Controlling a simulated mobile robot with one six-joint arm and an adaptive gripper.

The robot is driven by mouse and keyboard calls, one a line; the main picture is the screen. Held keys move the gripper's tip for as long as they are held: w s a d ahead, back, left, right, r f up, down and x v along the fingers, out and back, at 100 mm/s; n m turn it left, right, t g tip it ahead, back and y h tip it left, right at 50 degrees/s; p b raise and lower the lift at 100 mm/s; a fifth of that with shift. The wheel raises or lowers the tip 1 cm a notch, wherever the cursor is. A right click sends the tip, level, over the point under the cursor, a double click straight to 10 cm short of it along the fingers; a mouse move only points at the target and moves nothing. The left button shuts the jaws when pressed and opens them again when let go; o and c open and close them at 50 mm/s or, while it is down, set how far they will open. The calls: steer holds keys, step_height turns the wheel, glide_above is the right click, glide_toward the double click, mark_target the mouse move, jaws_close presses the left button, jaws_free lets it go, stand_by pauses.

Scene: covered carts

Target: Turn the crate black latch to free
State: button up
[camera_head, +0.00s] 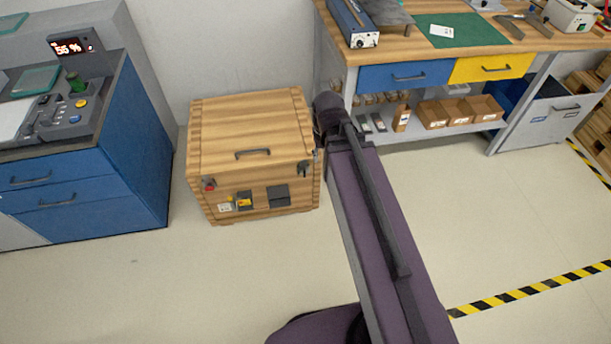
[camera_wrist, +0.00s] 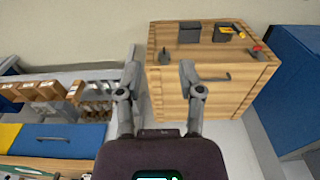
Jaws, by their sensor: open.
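The wooden crate (camera_head: 250,125) stands on the floor with its lid closed and a dark handle on the lid. Its black latch (camera_head: 304,168) is at the front right of the crate, and a red latch (camera_head: 208,184) is at the front left. In the wrist view the crate (camera_wrist: 222,98) appears turned round, with the black latch (camera_wrist: 165,57) near its left edge and the red latch (camera_wrist: 257,48) at the right. My gripper (camera_wrist: 158,70) is open and empty, its fingertips on either side of the black latch in the picture. Contact cannot be told. My arm hides the gripper in the head view.
A blue cabinet with a control panel (camera_head: 85,140) stands left of the crate. A workbench (camera_head: 420,45) with drawers and a shelf of small boxes (camera_head: 450,110) is at the right. Floor in front of the crate is clear. Yellow-black tape (camera_head: 530,288) marks the floor.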

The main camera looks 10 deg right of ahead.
mark_target(305, 171)
steer(key=w+f+t+b, duration=0.2)
steer(key=w+f+b, duration=0.9)
steer(key=f+b, duration=0.4)
steer(key=w+f+t+b, duration=0.2)
steer(key=w+f+b, duration=0.9)
steer(key=f+b, duration=0.4)
steer(key=shift+a+f+b, duration=0.2)
steer(key=shift+f+b, duration=0.05)
steer(key=shift+b, duration=0.1)
steer(key=shift+f, duration=0.15)
steer(key=b+x, duration=1.2)
steer(key=x, duration=0.1)
steer(key=shift+w+f+b, duration=0.1)
steer(key=shift+f+b, duration=0.05)
steer(key=shift+b, duration=0.2)
jaws_close()
